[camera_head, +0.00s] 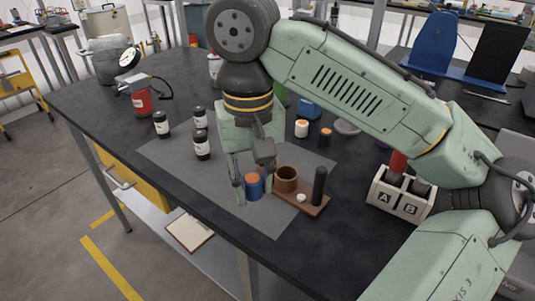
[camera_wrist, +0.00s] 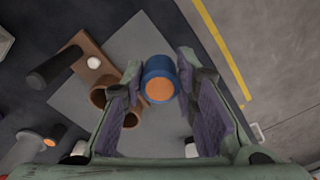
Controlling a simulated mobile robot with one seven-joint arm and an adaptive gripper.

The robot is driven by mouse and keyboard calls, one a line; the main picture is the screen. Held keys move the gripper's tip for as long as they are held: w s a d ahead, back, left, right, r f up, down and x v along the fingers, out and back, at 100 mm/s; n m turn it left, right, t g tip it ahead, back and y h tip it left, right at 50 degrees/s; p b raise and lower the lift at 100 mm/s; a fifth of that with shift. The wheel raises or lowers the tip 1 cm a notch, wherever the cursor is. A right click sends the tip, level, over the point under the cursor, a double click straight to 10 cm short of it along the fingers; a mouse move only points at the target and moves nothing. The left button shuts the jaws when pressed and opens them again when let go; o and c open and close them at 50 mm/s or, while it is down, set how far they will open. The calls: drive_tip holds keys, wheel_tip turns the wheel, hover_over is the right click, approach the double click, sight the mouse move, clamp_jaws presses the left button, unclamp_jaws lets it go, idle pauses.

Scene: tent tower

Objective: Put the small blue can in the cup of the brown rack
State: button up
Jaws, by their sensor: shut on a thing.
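The small blue can (camera_head: 253,188) has an orange top and is held upright between the fingers of my gripper (camera_head: 253,184). In the wrist view the can (camera_wrist: 159,72) sits between the two fingertips (camera_wrist: 159,82), its orange end facing the camera. I cannot tell how far it is above the mat. The brown rack (camera_head: 311,209) is just right of the can, with a brown cup (camera_head: 287,173), a white ball and a black post. In the wrist view the rack (camera_wrist: 84,43) lies left, its cup (camera_wrist: 98,97) partly hidden by a finger.
A grey mat (camera_head: 262,222) lies under the work area on the dark table. A white A/B holder (camera_head: 402,196) stands at right. The mat's front left is clear.

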drive_tip(key=w, duration=0.3)
drive_tip(key=w+d+p, duration=0.1)
drive_tip(key=w, duration=0.3)
drive_tip(key=w+d+f+p, duration=0.1)
drive_tip(key=w, duration=0.3)
drive_tip(key=shift+d, duration=0.1)
drive_tip(key=shift+w+d+p, duration=0.1)
drive_tip(key=shift+w+p, duration=0.2)
drive_tip(key=shift+w, duration=0.25)
wheel_tip(320, 180, down, 3)
drive_tip(key=shift+r+p, duration=0.15)
drive_tip(key=shift+p, duration=0.25)
drive_tip(key=shift+c, duration=0.5)
drive_tip(key=shift+s+f, duration=0.2)
drive_tip(key=shift+f, duration=0.3)
clamp_jaws()
drive_tip(key=o, duration=1.1)
unclamp_jaws()
drive_tip(key=shift+f, duration=0.2)
drive_tip(key=shift+w+r, duration=0.1)
drive_tip(key=shift+r, duration=0.15)
drive_tip(key=shift+r, duration=0.3)
wheel_tip(320, 180, up, 11)
drive_tip(key=shift+r+b, duration=0.2)
drive_tip(key=shift+b, duration=0.1)
